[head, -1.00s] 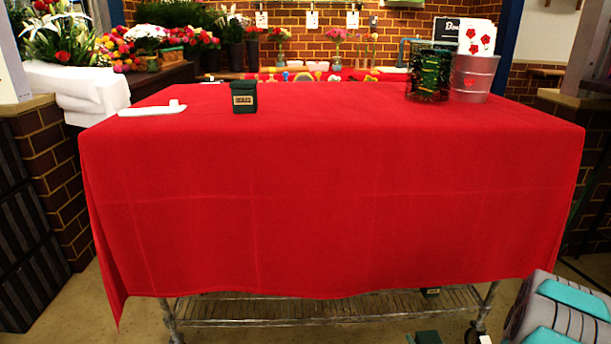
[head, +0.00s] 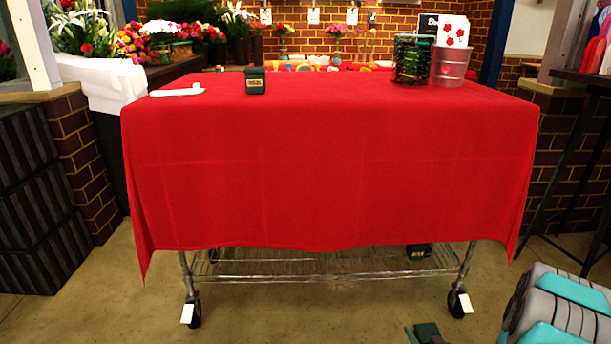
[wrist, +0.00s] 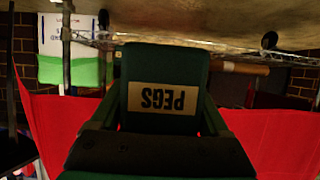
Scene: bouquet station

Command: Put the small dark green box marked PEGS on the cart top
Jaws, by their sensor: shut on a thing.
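The dark green box marked PEGS (wrist: 166,65) is in the wrist view, its pale label upside down. My gripper (wrist: 162,98) is shut on it, one finger along each side. In the head view, a dark green shape (head: 428,333) shows at the bottom edge, in front of the cart and low; I cannot tell box from gripper there. The cart top (head: 330,105) is covered with a red cloth that hangs down its front. Another small dark green box (head: 255,80) with a tan label, unreadable here, stands on the cart top, left of its middle.
A white dish (head: 178,92) lies at the cart top's left. A dark green wire holder (head: 411,60) and a metal bucket (head: 451,66) stand at the back right. The middle and front are clear. A wire shelf (head: 330,264) holds a dark box (head: 419,252).

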